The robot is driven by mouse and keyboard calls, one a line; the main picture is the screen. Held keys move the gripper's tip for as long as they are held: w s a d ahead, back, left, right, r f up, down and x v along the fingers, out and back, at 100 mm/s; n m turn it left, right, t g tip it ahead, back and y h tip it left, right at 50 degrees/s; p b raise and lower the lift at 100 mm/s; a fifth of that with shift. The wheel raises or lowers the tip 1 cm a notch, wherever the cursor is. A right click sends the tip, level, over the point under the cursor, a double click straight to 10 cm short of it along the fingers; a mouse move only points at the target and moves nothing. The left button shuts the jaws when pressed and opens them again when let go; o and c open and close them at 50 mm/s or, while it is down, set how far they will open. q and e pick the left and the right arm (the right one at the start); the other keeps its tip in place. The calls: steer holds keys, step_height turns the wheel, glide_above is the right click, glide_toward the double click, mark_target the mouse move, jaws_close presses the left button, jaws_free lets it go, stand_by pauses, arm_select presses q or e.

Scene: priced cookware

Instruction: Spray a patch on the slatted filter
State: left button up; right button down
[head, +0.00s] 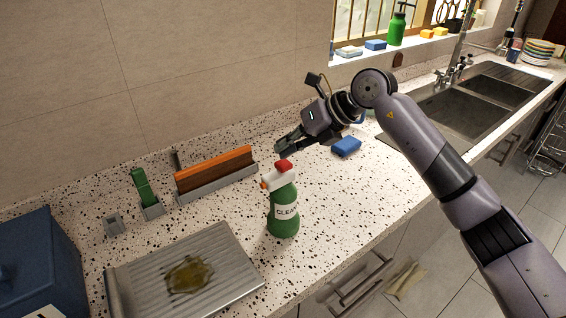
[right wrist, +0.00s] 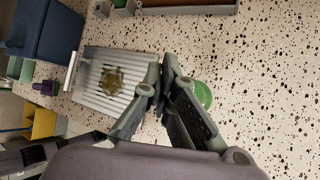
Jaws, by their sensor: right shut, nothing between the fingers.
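The slatted filter (head: 222,240) is a ribbed metal panel lying on the counter at front left, with a brownish-yellow greasy patch (head: 188,275) on its slats. It also shows in the right wrist view (right wrist: 91,93). A green spray bottle (head: 283,219) with a white and red head and a CLEAN label stands upright right of the filter. In the right wrist view the bottle (right wrist: 204,95) is mostly hidden behind a finger. My right gripper (head: 281,146) is shut and empty, above the counter behind the bottle and apart from it. My left gripper is not in view.
A blue box (head: 38,262) stands left of the filter. A blue sponge (head: 346,147) lies near the sink (head: 450,112).

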mark_target(286, 161)
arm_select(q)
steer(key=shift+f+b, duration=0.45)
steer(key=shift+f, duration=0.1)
arm_select(e)
steer(key=shift+f, duration=0.8)
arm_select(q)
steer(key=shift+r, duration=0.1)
arm_select(e)
steer(key=shift+r, duration=0.15)
arm_select(q)
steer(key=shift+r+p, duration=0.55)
steer(key=shift+p, duration=0.1)
arm_select(e)
steer(key=shift+r, duration=0.95)
arm_select(q)
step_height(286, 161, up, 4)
steer(key=p, duration=0.3)
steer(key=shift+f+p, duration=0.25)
steer(key=shift+p, duration=0.05)
arm_select(e)
step_height(286, 161, up, 6)
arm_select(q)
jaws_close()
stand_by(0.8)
